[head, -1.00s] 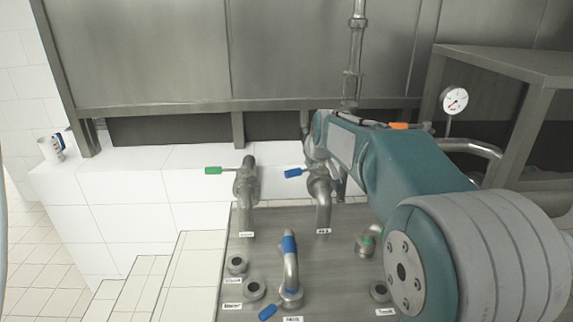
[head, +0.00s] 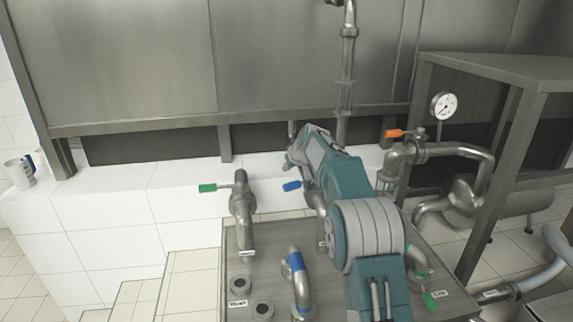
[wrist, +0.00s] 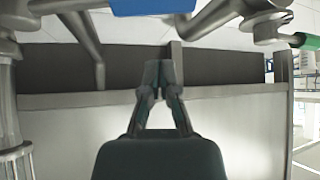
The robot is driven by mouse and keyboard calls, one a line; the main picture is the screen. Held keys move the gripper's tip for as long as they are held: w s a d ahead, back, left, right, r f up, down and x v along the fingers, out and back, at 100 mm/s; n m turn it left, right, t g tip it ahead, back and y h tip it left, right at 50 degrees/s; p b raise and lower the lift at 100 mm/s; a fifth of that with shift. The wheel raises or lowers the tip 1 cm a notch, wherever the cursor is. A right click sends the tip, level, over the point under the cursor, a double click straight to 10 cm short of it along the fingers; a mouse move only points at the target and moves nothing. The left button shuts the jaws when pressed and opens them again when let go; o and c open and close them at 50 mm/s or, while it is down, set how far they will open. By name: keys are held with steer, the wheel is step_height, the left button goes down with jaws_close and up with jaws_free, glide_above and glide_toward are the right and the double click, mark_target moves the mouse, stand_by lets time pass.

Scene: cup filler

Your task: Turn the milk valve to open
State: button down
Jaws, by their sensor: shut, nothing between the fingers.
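Several valves with coloured levers stand on pipes in the head view; their labels are too small for me to read, so I cannot tell which is the milk valve. A blue lever (head: 292,186) points left from a pipe partly hidden by my arm. The same blue lever seems to be at the top edge of the wrist view (wrist: 150,6). A green lever (head: 208,188) sits on the pipe to its left and also shows in the wrist view (wrist: 305,41). My gripper (wrist: 160,66) is shut and empty, apart from both levers.
An orange lever (head: 394,133) and a pressure gauge (head: 444,105) are on the right piping. A bent pipe with a blue band (head: 294,262) stands in front. A white cup (head: 19,172) stands on the tiled ledge at the left. A metal tank wall (head: 150,70) fills the back.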

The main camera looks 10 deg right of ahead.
mark_target(287, 185)
steer(key=shift+s+a+f, duration=0.15)
steer(key=shift+a+f, duration=0.1)
steer(key=shift+f, duration=0.35)
steer(key=shift+s+a+f, duration=0.15)
steer(key=shift+a+f, duration=0.1)
steer(key=shift+f, duration=0.4)
steer(key=shift+s+a+f, duration=0.15)
steer(key=shift+a+f, duration=0.1)
steer(key=shift+f, duration=0.35)
steer(key=shift+s+d+n+g+y, duration=0.15)
steer(key=shift+s+n+y, duration=0.15)
steer(key=shift+s+n, duration=0.15)
steer(key=shift+s+d+n+g+y, duration=0.15)
steer(key=shift+s+n+y, duration=0.15)
steer(key=shift+n, duration=0.15)
steer(key=shift+s+d+n+y, duration=0.25)
steer(key=shift+s+n+y, duration=0.15)
steer(key=shift+s+n, duration=0.2)
steer(key=s+d+n+g+y, duration=0.3)
steer(key=s+d+n+g, duration=0.2)
steer(key=d+n, duration=0.2)
steer(key=shift+s+d+n+g+y, duration=0.3)
steer(key=shift+s+n, duration=0.1)
steer(key=shift+n, duration=0.4)
steer(key=shift+s+d, duration=0.1)
steer(key=shift+d, duration=0.2)
